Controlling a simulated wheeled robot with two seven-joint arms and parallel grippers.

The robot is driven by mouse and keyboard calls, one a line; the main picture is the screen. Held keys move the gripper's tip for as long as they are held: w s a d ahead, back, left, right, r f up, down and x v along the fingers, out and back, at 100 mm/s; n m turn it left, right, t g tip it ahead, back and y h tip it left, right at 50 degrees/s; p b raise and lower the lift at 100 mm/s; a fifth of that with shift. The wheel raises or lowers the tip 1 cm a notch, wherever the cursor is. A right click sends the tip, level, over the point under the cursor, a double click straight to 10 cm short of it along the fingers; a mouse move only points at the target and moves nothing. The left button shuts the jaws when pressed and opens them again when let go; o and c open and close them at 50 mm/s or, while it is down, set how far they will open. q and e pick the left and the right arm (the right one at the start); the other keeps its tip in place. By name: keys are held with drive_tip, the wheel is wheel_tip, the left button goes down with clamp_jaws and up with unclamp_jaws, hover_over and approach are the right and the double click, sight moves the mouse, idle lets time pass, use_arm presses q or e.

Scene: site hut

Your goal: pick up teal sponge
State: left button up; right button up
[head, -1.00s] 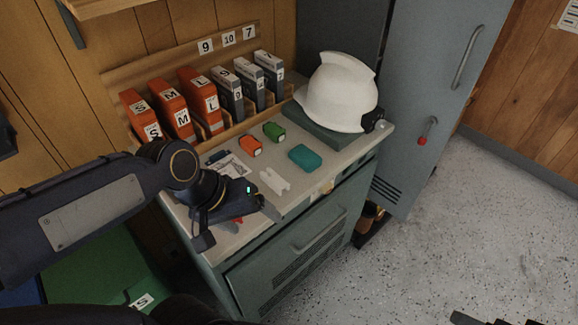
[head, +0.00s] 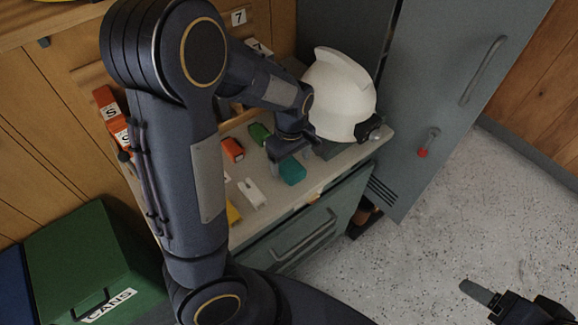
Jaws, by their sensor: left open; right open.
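The teal sponge (head: 293,173) lies on the grey cabinet top (head: 272,212), near its front edge. My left arm reaches over the cabinet, and its open gripper (head: 289,159) is right above and behind the sponge, hiding its far part. I cannot tell whether the fingers touch the sponge. My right gripper (head: 484,298) is open and empty at the lower right, over the floor and far from the cabinet.
A white helmet (head: 340,95) stands close behind the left gripper. An orange block (head: 233,149), a green block (head: 259,133) and a white piece (head: 251,193) lie left of the sponge. A green cans bin (head: 85,255) stands at lower left.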

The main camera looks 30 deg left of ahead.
use_arm(q)
wheel_tip(320, 180, down, 2)
drive_tip(key=shift+f, duration=0.25)
drive_tip(key=c, duration=1.1)
drive_tip(key=shift+o, duration=0.2)
drive_tip(key=shift+r, duration=0.15)
drive_tip(key=shift+r, duration=0.2)
drive_tip(key=r, duration=0.3)
drive_tip(key=shift+s+r, duration=0.25)
drive_tip(key=shift+s, duration=0.05)
drive_tip(key=s+d+r, duration=0.1)
drive_tip(key=s+r, duration=0.8)
drive_tip(key=s, duration=0.4)
drive_tip(key=shift+s+d+p, duration=0.2)
drive_tip(key=shift+d+p, duration=0.2)
